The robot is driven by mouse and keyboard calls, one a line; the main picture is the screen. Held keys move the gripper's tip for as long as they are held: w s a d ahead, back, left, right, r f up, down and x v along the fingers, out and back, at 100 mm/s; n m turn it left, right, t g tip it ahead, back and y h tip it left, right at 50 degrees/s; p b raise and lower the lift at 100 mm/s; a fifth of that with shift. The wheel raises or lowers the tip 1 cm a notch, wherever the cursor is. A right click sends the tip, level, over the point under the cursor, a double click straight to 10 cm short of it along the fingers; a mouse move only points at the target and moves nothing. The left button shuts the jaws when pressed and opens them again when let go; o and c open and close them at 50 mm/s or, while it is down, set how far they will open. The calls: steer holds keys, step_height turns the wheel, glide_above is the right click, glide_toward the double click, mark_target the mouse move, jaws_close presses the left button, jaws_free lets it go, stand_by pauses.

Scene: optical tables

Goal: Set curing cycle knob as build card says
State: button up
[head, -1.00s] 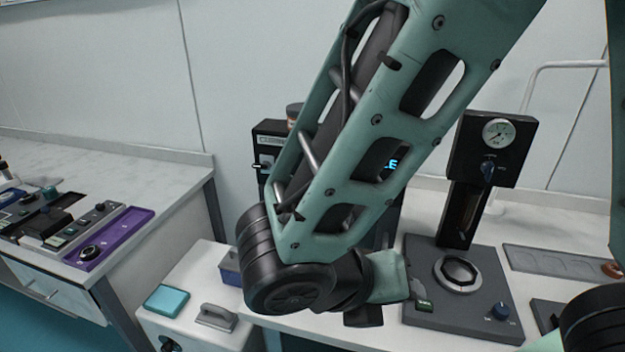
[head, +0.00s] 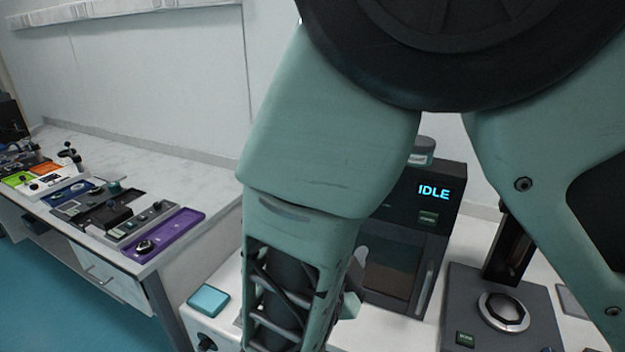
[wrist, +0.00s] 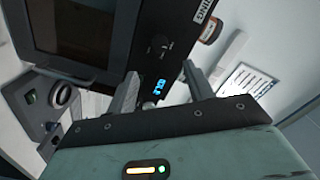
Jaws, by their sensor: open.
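The dark curing oven (head: 445,235) stands on the white bench, its lit display reading IDLE. In the wrist view the oven (wrist: 120,60) fills the upper left, tilted. A small dark knob (wrist: 158,46) with pale marks shows on its panel; its pointer setting is too small to read. My gripper (wrist: 162,78) is open and empty, its fingers on either side of the lit display in the picture, apart from the knob. A sheet with printed lines (wrist: 250,86), perhaps the build card, lies to the right, unreadable. In the head view my arm hides the gripper and knob.
A grey device with a round metal ring (head: 503,312) stands right of the oven. A jar (head: 422,150) sits on the oven. A teal block (head: 208,300) is at the front left. A left bench holds a purple tray (head: 165,235) and several instruments.

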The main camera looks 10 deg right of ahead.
steer(key=p+x, duration=0.2)
steer(key=x, duration=0.9)
steer(key=shift+w+d, duration=0.15)
steer(key=shift+w, duration=0.05)
steer(key=c, duration=1)
